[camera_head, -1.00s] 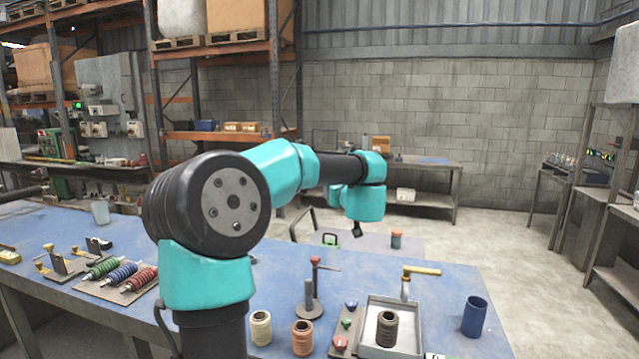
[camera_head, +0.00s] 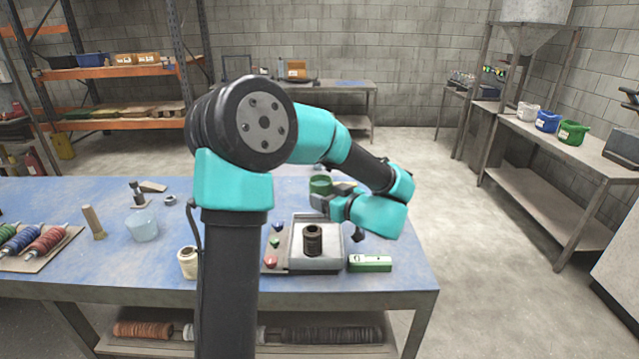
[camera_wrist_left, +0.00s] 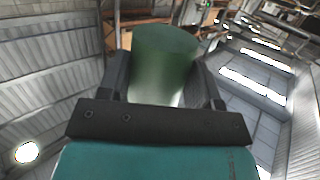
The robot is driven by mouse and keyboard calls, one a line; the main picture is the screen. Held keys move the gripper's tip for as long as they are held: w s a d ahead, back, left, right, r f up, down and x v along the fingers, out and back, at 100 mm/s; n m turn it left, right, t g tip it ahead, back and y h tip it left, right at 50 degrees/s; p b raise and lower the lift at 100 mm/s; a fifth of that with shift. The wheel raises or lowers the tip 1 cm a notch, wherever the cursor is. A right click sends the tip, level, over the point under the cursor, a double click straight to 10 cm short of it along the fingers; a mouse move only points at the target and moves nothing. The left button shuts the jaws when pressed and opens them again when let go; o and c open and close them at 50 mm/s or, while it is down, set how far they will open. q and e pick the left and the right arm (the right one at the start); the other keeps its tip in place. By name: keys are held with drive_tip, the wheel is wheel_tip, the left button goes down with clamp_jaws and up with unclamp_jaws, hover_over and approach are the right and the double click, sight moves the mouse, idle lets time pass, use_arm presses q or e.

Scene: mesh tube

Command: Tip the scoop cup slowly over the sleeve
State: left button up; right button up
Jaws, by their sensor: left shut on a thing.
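A green cup (camera_head: 320,186), which looks like the scoop cup, is held by my left gripper (camera_head: 328,200) above the back of the grey tray. In the head view it looks roughly upright; its contents cannot be made out. The left wrist view shows the cup (camera_wrist_left: 165,62) between the two dark fingers, which are shut on it. A dark ribbed sleeve (camera_head: 313,240) stands in the tray (camera_head: 297,264), in front of and below the cup. My right gripper is not in view.
Red and green small pieces (camera_head: 271,261) lie on a board left of the tray. A green box (camera_head: 370,263) lies to its right. A pale spool (camera_head: 188,262) and a clear cup (camera_head: 142,226) stand further left.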

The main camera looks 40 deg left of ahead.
sight(331, 185)
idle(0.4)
use_arm(q)
drive_tip(key=shift+w+f+n+t, duration=0.15)
drive_tip(key=shift+w+n+t, duration=0.15)
drive_tip(key=shift+n, duration=0.55)
drive_tip(key=shift+w+f+n+t, duration=0.15)
drive_tip(key=shift+w+n+t, duration=0.1)
drive_tip(key=shift+n, duration=0.65)
drive_tip(key=shift+w+f+n+t, duration=0.15)
drive_tip(key=shift+w+n+t, duration=0.15)
drive_tip(key=shift+n, duration=0.55)
drive_tip(key=shift+f+n, duration=0.15)
drive_tip(key=shift+n, duration=0.35)
drive_tip(key=shift+w+r+n+t+y, duration=0.15)
drive_tip(key=shift+r+n, duration=0.2)
drive_tip(key=shift+n, duration=0.35)
drive_tip(key=shift+r+n+t+y, duration=0.15)
drive_tip(key=shift+r+n, duration=0.2)
drive_tip(key=shift+n, duration=0.35)
drive_tip(key=shift+r+n, duration=0.55)
drive_tip(key=shift+n, duration=0.65)
drive_tip(key=shift+s+r+n+t+y, duration=0.25)
drive_tip(key=shift+r+n, duration=0.3)
drive_tip(key=shift+n, duration=0.75)
drive_tip(key=shift+s+r+n+t+y, duration=0.1)
drive_tip(key=shift+s+r+n+y, duration=0.35)
drive_tip(key=shift+n, duration=0.85)
